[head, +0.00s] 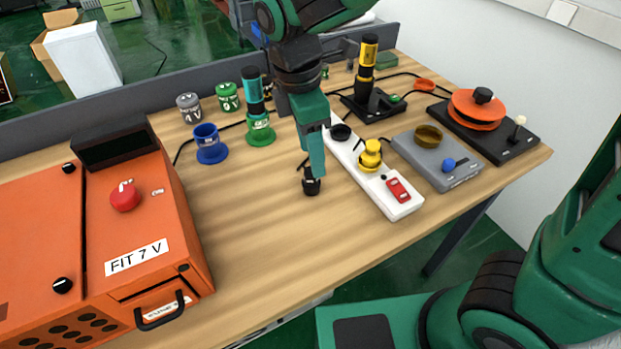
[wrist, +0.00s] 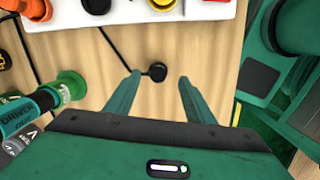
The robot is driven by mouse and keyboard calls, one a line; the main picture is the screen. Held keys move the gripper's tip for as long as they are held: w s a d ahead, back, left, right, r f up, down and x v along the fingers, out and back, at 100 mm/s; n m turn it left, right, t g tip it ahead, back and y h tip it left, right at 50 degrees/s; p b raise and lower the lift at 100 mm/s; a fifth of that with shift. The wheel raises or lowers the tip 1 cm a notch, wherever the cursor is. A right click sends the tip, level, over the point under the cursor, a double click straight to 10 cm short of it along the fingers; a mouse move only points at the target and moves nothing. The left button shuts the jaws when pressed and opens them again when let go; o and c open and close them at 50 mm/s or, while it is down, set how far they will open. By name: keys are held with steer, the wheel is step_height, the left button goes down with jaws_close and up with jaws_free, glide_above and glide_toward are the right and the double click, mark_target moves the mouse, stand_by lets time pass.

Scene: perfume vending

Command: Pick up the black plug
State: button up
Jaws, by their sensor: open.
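The black plug (head: 311,186) lies on the wooden table, just left of the white power strip, with its cord running from it. It also shows in the wrist view (wrist: 157,72), between and slightly beyond the two fingertips. My gripper (head: 317,168) is open above the plug, its fingers pointing down. In the wrist view my gripper (wrist: 159,77) has its green fingers apart with nothing held between them. In the head view a finger partly covers the top of the plug. I cannot tell the exact height of the fingertips.
The white power strip (head: 350,158) holds a yellow plug (head: 370,155) and has a red switch (head: 398,190). A grey box (head: 436,157) stands right of it. Green (head: 259,131) and blue (head: 210,144) holders stand at left. An orange machine (head: 170,215) fills the left side. The front table middle is clear.

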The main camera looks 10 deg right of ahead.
mark_target(310, 171)
steer(key=f, duration=0.3)
steer(key=shift+d+f, duration=0.2)
steer(key=shift+f, duration=0.05)
steer(key=shift+w+a+f, duration=0.1)
steer(key=shift+f, duration=1.2)
steer(key=shift+w+a+f, duration=0.1)
steer(key=shift+f, duration=1.2)
steer(key=c, duration=1)
